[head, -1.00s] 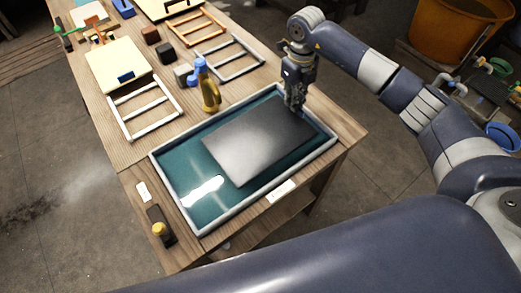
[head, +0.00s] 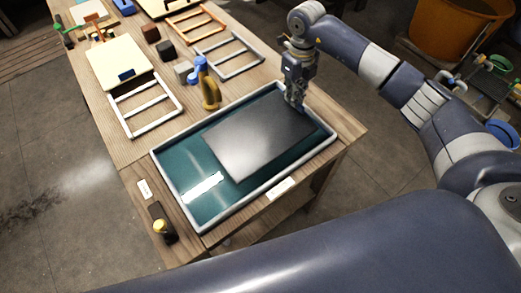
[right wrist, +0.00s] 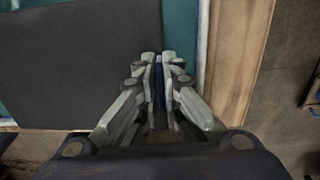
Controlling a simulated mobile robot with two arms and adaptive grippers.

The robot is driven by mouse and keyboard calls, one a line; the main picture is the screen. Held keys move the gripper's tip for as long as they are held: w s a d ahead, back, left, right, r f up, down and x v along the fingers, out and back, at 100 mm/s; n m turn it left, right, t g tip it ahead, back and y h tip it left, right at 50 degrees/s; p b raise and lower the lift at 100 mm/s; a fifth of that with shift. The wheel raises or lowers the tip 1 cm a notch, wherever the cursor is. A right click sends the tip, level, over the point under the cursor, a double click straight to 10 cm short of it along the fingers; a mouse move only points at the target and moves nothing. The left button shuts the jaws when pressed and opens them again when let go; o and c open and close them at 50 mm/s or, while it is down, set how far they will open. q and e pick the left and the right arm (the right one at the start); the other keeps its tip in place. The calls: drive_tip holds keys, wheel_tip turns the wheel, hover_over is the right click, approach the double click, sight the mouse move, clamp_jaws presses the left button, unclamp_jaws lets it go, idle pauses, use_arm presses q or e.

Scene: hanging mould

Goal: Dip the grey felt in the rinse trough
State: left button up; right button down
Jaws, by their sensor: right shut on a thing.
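The grey felt (head: 258,135) is a dark, flat sheet over the right and middle part of the rinse trough (head: 269,201), which has a pale grey rim and teal liquid. I cannot tell whether the felt touches the liquid or is just above it. My right gripper (head: 297,106) is at the felt's far right corner, fingers pointing down and shut on it. In the right wrist view the shut fingers (right wrist: 162,62) are at the felt's right edge, and the felt (right wrist: 75,65) spreads to the left. The fingers hide the gripped part. My left gripper is not in view.
A yellow tool with a blue top (head: 210,92) stands behind the trough. Several frames, including a white one (head: 146,134), and small blocks (head: 166,50) lie farther back. A dark block with a yellow knob (head: 160,226) is at the near left corner.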

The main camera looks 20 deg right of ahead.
drive_tip(key=shift+r+p, duration=1.3)
drive_tip(key=shift+r, duration=0.8)
drive_tip(key=shift+s+f, duration=0.1)
